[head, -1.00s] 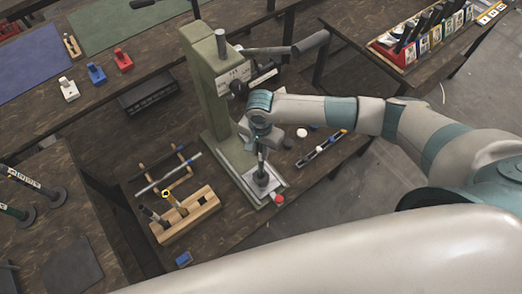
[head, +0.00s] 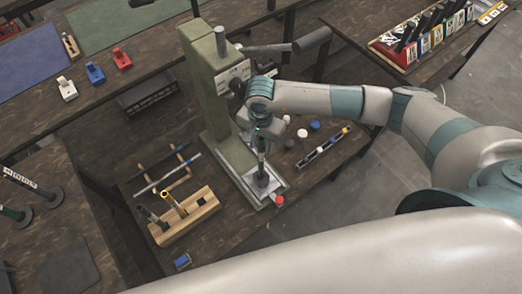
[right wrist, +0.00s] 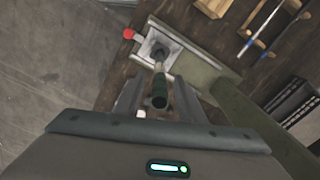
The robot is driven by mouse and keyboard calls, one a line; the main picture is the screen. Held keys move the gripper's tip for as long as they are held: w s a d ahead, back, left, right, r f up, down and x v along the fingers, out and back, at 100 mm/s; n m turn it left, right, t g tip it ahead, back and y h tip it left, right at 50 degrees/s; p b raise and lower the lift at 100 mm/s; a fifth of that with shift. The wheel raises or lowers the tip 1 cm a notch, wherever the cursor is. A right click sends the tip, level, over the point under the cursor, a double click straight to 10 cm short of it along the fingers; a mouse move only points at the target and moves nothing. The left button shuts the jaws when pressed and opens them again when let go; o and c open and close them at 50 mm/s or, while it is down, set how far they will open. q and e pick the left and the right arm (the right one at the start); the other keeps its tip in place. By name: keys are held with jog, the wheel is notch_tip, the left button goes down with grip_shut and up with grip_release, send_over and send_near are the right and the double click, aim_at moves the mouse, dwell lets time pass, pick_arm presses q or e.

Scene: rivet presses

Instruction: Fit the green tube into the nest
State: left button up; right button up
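The green tube (head: 262,152) stands about upright on the press, its lower end at the nest (head: 261,182) on the pale base plate. In the right wrist view the tube (right wrist: 160,92) shows dark green and end-on, with its far end at the nest (right wrist: 157,52). How deep it sits is hidden. My right gripper (head: 262,132) is above the tube. In the wrist view its fingers (right wrist: 160,88) are spread on either side of the tube, with gaps between. My left gripper is not in view.
The green press column (head: 217,90) rises just behind the nest. A red button (head: 279,200) is at the plate's front corner. A wooden block with tubes (head: 190,218) and a rack with rods (head: 165,172) stand to the left. A level-like bar (head: 322,146) lies right.

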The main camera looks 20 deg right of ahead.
aim_at(261, 139)
jog(key=shift+r+b, duration=0.45)
jog(key=shift+r, duration=1.35)
